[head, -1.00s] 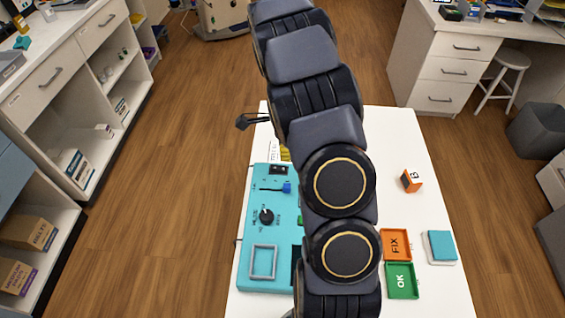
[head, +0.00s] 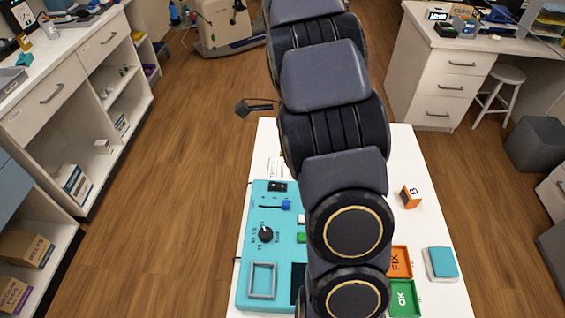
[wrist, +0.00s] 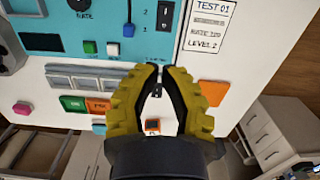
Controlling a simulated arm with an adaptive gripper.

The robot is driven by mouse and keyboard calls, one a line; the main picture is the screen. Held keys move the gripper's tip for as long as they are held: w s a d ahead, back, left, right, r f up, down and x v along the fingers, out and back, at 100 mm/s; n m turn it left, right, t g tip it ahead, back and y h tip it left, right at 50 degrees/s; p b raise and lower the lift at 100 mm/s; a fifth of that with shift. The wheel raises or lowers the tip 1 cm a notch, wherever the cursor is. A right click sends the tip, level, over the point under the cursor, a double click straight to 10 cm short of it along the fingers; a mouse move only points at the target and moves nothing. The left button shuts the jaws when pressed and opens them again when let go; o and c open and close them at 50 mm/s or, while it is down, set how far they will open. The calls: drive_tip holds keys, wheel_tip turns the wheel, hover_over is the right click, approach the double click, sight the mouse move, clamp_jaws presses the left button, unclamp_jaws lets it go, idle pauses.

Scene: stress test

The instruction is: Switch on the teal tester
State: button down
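The teal tester (head: 252,215) lies on the white table in the head view, partly covered by my arm. It has a black rocker switch (head: 278,186), a blue slider (head: 286,204), a black knob (head: 265,234) and a green button (head: 301,238). In the wrist view the tester (wrist: 40,43) fills the top left, with the black rocker switch (wrist: 165,15) at its right end. The tips appear just below the switch in the picture. My gripper is hidden in the head view.
A printed test card (wrist: 208,25) lies beside the tester. An orange FIX tray (head: 400,261), a green OK tray (head: 404,298), a teal-topped pad (head: 441,262) and an orange block (head: 410,196) are on the table's right. Shelves (head: 80,110) stand off to the left.

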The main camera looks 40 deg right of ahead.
sight(276, 187)
drive_tip(key=shift+w+a+r+t+y, duration=0.1)
drive_tip(key=shift+w+a+t+y, duration=0.1)
drive_tip(key=shift+w+t+y, duration=0.1)
drive_tip(key=f, duration=0.4)
drive_tip(key=w+a+f, duration=0.1)
drive_tip(key=f, duration=0.8)
drive_tip(key=shift+w+a+f, duration=0.15)
drive_tip(key=shift+a+f, duration=0.05)
drive_tip(key=shift+f, duration=0.2)
drive_tip(key=shift+f, duration=0.15)
drive_tip(key=shift+a+f+g+h, duration=0.1)
drive_tip(key=shift+f+g+h, duration=0.2)
drive_tip(key=shift+g+h, duration=0.15)
